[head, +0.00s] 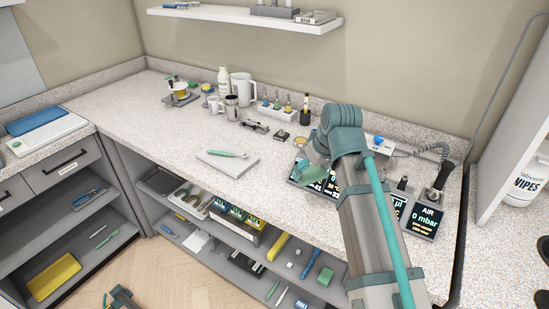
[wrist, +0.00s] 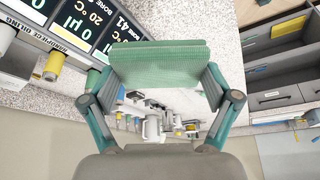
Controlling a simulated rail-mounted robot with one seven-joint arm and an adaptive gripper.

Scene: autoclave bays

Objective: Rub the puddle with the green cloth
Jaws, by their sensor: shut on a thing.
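The green cloth (wrist: 158,66) is held between the two fingers of my gripper (wrist: 158,84) in the wrist view, spanning the gap between them. In the head view the cloth (head: 311,171) is a small green patch at the end of my arm, above the counter beside the dark display panels. My gripper (head: 318,158) is shut on it and partly hidden by my arm there. I cannot make out the puddle in either view; my arm covers part of the counter.
Dark display panels (head: 423,220) line the counter's right front. A white board (head: 227,163) with a green-handled tool lies at mid-counter. Jugs, including a white one (head: 243,88), and a rack of bottles stand behind. The left counter (head: 110,101) has free room. Open shelves lie below.

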